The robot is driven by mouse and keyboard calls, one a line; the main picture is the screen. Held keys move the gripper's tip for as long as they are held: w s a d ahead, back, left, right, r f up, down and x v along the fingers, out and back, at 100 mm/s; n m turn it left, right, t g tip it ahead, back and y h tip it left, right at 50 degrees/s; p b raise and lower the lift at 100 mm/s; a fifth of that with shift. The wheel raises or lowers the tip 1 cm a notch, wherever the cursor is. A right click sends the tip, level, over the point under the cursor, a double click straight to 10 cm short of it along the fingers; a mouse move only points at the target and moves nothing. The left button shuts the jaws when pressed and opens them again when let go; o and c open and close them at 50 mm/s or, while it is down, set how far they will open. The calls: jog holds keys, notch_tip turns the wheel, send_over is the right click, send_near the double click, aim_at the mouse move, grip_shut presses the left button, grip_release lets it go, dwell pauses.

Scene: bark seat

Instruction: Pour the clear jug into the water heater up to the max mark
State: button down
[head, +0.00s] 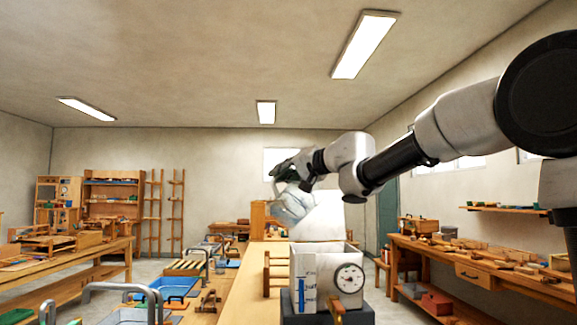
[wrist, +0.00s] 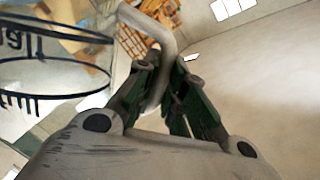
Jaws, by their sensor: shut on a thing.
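The clear jug (head: 290,206) is held in the air above the water heater and looks tilted in the head view. My gripper (head: 284,172) is shut on its pale handle (wrist: 166,38); the wrist view shows the green-black fingers (wrist: 166,92) closed around it. The jug's clear body with dark markings (wrist: 50,72) fills the left of the wrist view. The water heater (head: 325,262) is a pale open-topped box with a round dial, an orange tap and a level scale with a blue strip (head: 301,290). The scale's words are too small to read surely. No stream of water is visible.
The heater stands on a dark base (head: 310,312) at the near end of a long wooden bench (head: 245,290). Blue trays (head: 172,288) and grey bent pipes (head: 100,292) are on the left. A cluttered workbench (head: 470,275) runs along the right wall.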

aim_at(272, 205)
jog(key=f+n, duration=0.1)
jog(key=s+a+f+n, duration=0.1)
jog(key=a+f+h, duration=0.1)
jog(key=shift+s+a+n, duration=0.25)
jog(key=shift+s+n, duration=0.05)
jog(key=shift+n, duration=0.1)
notch_tip(272, 205, down, 6)
jog(key=n+h, duration=0.1)
jog(key=n, duration=0.2)
jog(key=shift+r+n, duration=0.15)
jog(key=shift+n, duration=0.25)
jog(key=shift+f+n+t+h, duration=0.45)
jog(key=shift+f+n, duration=0.55)
jog(key=shift+f, duration=0.35)
